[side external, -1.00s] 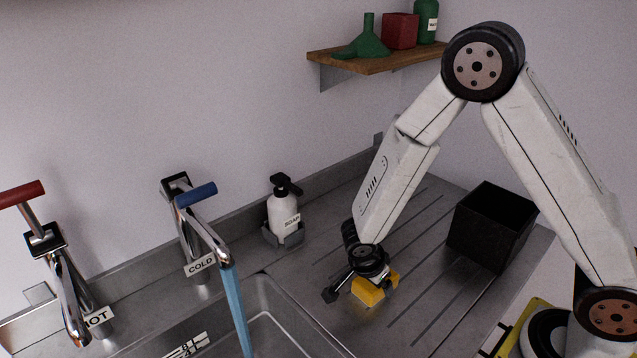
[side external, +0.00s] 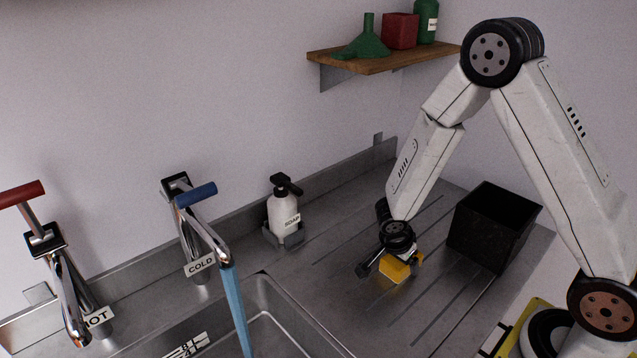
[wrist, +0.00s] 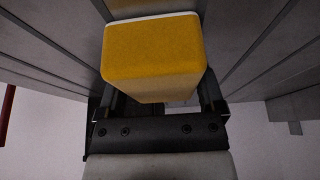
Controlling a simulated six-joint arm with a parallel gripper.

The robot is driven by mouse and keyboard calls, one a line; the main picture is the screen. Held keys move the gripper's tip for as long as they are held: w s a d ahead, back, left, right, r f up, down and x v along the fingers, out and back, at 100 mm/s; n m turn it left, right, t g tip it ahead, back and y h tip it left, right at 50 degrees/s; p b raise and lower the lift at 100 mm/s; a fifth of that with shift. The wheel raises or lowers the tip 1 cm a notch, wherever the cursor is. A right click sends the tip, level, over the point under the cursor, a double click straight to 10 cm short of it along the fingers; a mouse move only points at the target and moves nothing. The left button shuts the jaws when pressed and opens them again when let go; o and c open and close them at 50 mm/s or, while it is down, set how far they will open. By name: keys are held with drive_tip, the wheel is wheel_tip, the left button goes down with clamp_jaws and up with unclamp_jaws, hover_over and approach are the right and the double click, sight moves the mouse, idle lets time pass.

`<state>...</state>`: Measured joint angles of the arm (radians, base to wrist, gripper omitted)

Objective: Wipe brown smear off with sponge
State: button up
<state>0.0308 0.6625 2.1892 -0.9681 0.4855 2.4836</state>
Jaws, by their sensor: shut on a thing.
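My gripper (side external: 385,266) is shut on a yellow sponge (side external: 395,268) and holds it low at the grooved metal drainboard (side external: 335,295). The sponge also shows in the wrist view (wrist: 152,50), with a finger on each side of it. I cannot tell for sure whether the sponge touches the drainboard. I see no brown smear in these frames; the arm and the sponge hide part of the drainboard.
A black open box (side external: 490,228) stands right of my gripper. A white soap bottle (side external: 283,212) stands at the back. The sink (side external: 262,292), blue-handled cold tap (side external: 196,194) and red-handled hot tap (side external: 22,194) are left. A wall shelf (side external: 375,62) hangs above.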

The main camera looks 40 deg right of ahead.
drive_tip(key=shift+d, duration=0.45)
drive_tip(key=shift+r, duration=4.15)
